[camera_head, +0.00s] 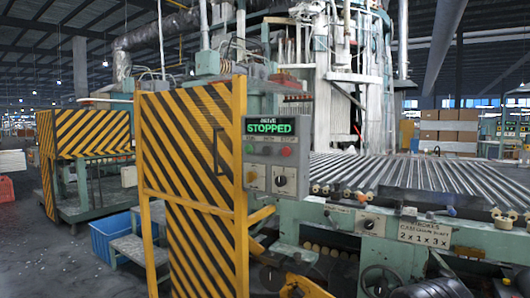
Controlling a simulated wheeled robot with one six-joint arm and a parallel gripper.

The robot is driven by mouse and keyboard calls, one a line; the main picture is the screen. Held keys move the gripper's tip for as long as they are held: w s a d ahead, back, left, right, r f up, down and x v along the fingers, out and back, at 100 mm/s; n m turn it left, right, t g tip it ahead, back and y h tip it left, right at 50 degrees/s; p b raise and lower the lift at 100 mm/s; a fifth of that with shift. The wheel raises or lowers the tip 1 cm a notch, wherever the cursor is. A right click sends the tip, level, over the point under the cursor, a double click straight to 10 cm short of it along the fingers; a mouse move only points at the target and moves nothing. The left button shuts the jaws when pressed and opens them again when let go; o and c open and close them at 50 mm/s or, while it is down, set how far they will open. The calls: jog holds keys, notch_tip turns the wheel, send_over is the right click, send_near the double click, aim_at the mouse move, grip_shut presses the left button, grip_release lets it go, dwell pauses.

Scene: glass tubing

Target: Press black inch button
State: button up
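A grey control panel (270,165) is mounted at the right edge of a yellow-and-black striped guard. Its display (269,127) reads "STOPPED" in green letters. Below the display is a row of small buttons: a green one (248,149) at left, a dark one (267,150) in the middle and a red one (286,152) at right. Lower down are a pale yellow plate (254,177) with a small control and a black rotary knob (281,180). The labels are too small to read, so I cannot tell which control is the inch button. My gripper is not recognisable in view.
The striped guard (195,150) stands left of the panel, with a blue bin (110,238) and a step (138,248) beside it. A roller conveyor (420,175) with a teal frame extends right. Orange and black parts fill the bottom edge. Open floor (45,265) lies at left.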

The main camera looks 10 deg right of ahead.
grip_shut()
dwell(1.5)
